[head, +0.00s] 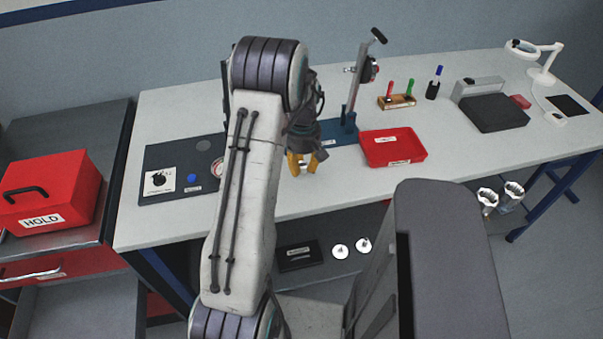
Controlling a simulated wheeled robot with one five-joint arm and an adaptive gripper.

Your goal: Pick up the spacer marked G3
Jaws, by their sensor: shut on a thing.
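My gripper (302,164) has yellow fingers and is low over the middle of the white workbench (250,205), in front of the blue base of an upright press-like stand. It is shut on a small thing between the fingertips. That thing is almost fully hidden, and I cannot read any mark on it. I cannot make out a G3 mark anywhere. My arm covers part of the bench to the left of the gripper.
A dark board (155,188) with a white card and blue disc (192,178) lies left. A red tray (393,163) is just right of my gripper. The stand (353,95) rises behind. A red HOLD box (50,190) is far left. Metal housings (487,200) sit below right.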

